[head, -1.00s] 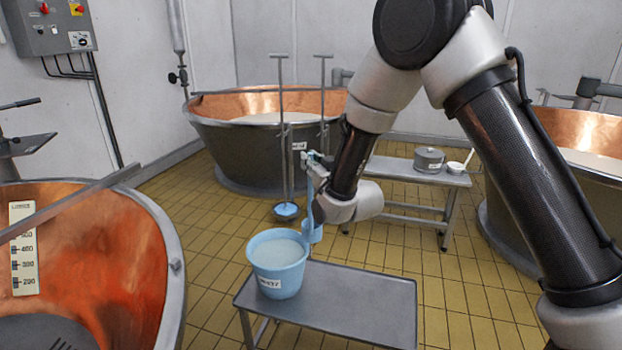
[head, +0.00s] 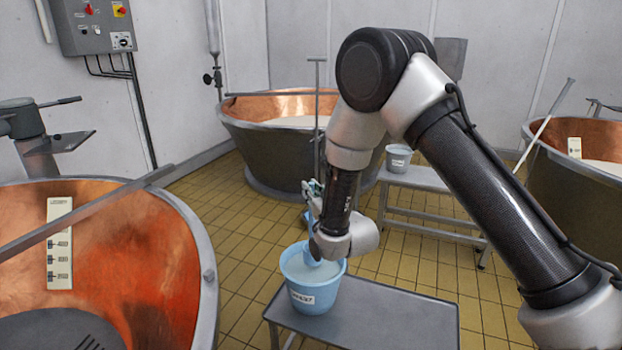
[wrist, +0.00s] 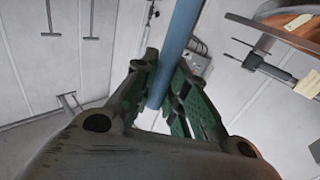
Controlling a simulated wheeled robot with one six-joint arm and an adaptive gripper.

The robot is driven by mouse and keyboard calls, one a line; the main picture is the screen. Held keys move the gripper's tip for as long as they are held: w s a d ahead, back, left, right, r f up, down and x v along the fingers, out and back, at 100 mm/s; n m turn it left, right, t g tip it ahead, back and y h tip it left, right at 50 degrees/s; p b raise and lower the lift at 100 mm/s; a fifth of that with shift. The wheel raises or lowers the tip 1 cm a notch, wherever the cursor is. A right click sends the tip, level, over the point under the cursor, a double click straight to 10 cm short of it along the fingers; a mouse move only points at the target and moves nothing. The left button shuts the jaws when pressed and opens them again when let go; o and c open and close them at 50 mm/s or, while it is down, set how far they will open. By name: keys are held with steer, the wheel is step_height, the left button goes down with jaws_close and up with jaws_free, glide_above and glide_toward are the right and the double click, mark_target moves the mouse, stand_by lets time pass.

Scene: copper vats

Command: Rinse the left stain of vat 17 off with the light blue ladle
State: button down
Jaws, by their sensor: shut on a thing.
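My gripper (head: 314,192) is shut on the handle of the light blue ladle. In the wrist view the blue handle (wrist: 177,55) runs between the green fingers. The ladle's bowl (head: 320,268) is at the mouth of a light blue bucket (head: 326,299), partly hidden by my wrist; I cannot tell whether it touches the pale liquid in there. A large copper vat (head: 130,250) with a scale strip stands at the left.
The bucket stands on a low grey bench (head: 400,318). A metal bar (head: 90,208) crosses the left vat. A second vat (head: 268,150) stands behind, a third (head: 590,195) at right. A rear bench (head: 415,182) carries a grey bucket (head: 398,158). Yellow floor is free between them.

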mark_target(313, 226)
step_height(313, 226, down, 12)
steer(key=shift+f, duration=0.1)
stand_by(0.5)
stand_by(0.8)
step_height(313, 226, up, 20)
steer(key=shift+r, duration=0.25)
stand_by(0.3)
stand_by(1.2)
